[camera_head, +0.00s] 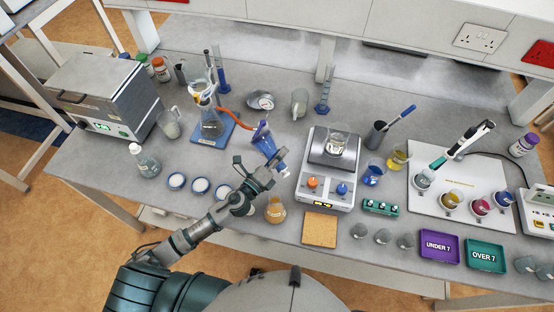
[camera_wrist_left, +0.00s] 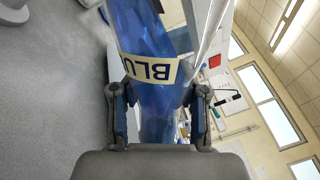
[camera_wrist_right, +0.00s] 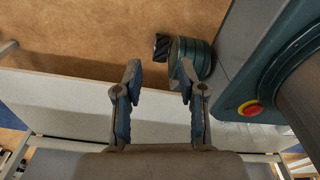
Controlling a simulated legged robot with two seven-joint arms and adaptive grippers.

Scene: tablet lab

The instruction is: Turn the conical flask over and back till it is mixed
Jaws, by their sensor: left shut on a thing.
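My left gripper (camera_head: 264,161) is shut on a blue conical flask (camera_head: 262,137) and holds it over the middle of the bench. The flask is tilted, its blue body to the upper left of the fingers and a pale end at the lower right. In the left wrist view the flask (camera_wrist_left: 150,35) stands between the two fingers (camera_wrist_left: 158,105), with a cream label showing the letters BLU. The fingers hide part of it. My right gripper (camera_wrist_right: 160,95) is open and empty in the right wrist view, with floor and a pale bench part behind it.
An amber flask (camera_head: 275,211) and a cork mat (camera_head: 320,229) are near the front edge. A balance (camera_head: 327,186) with a beaker stands right of the held flask. A flask on a stand (camera_head: 207,127) with an orange tube is to the left.

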